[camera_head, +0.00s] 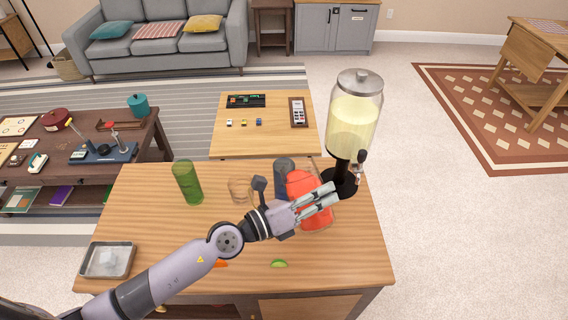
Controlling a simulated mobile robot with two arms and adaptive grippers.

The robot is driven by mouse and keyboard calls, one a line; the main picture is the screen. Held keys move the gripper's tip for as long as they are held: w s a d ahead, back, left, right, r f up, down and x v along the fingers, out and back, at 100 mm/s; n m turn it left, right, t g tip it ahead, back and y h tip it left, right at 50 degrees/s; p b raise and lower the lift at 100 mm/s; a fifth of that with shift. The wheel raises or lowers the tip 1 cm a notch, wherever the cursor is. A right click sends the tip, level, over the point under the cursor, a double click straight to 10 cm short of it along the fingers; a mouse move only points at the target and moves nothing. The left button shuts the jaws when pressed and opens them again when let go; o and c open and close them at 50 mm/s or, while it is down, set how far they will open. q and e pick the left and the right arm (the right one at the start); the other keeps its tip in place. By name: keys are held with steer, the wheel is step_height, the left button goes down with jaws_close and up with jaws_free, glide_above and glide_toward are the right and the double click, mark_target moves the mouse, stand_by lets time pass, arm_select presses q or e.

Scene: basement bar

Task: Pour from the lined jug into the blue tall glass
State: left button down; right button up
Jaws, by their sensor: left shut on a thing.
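My left gripper (328,194) reaches in over the counter from the left and is shut on the red jug (309,181), at the counter's right side. The jug looks roughly upright. My fingers cover part of it, and I cannot make out lines on it. The blue tall glass (284,170) stands just left of the jug, very close to it; I cannot tell if they touch. Its lower part is hidden behind my gripper. My right gripper is not in view.
A drink dispenser (354,130) with pale yellow liquid stands just right of the jug. A green glass (187,184) and a small clear glass (239,191) stand left. A metal tray (91,272) and lime slice (279,264) lie nearer. The counter (140,220) is clear at left.

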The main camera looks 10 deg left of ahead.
arm_select(q)
steer(key=shift+w+a+r+n, duration=0.1)
steer(key=shift+w+r+n, duration=0.05)
steer(key=shift+r+n, duration=0.2)
steer(key=shift+w+a+r+n, duration=0.2)
steer(key=shift+w+a+n, duration=0.05)
steer(key=shift+n, duration=0.3)
stand_by(1.6)
steer(key=shift+w+a+r+n+p, duration=0.15)
steer(key=shift+w+r+n+p, duration=0.05)
steer(key=shift+r+n+p, duration=0.25)
stand_by(1.0)
